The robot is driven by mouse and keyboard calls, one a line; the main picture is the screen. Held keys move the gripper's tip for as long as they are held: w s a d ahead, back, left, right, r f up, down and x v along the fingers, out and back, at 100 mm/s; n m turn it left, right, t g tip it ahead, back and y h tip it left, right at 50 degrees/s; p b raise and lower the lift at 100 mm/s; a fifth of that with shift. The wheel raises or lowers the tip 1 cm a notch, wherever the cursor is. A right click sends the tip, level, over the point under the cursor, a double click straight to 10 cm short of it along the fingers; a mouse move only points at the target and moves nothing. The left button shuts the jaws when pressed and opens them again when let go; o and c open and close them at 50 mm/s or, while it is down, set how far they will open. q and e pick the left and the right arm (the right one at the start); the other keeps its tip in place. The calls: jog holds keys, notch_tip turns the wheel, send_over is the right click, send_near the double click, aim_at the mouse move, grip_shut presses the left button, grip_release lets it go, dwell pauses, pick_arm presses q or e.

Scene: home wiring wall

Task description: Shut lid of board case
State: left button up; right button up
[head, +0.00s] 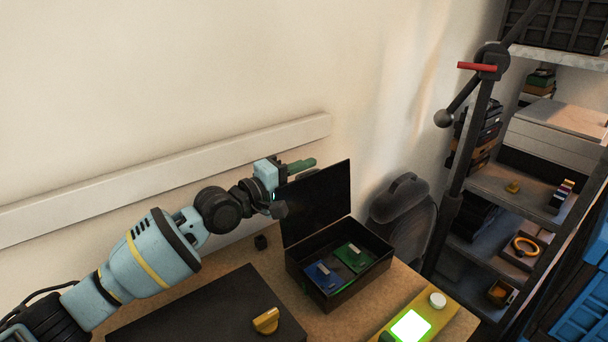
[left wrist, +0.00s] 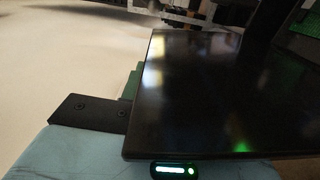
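The black board case (head: 345,277) stands on the wooden table with its lid (head: 318,203) raised, nearly upright. Inside lie a blue board (head: 321,276) and a green board (head: 353,257). My left gripper (head: 300,165) is at the lid's upper left, on its wall side, with a green fingertip showing past the lid's edge. In the left wrist view the lid (left wrist: 215,90) fills much of the picture and hides part of the gripper. A dark finger piece and some green show beside it. I cannot tell whether the gripper touches the lid. My right gripper is not in view.
A dark flat panel (head: 200,312) with a yellow knob (head: 265,320) lies left of the case. A yellow device with a lit green screen (head: 410,326) is at the front right. Shelves (head: 515,190) stand right; a pale rail (head: 165,173) runs along the wall.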

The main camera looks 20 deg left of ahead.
aim_at(315, 178)
pick_arm(q)
jog(key=shift+c, duration=0.2)
grip_shut()
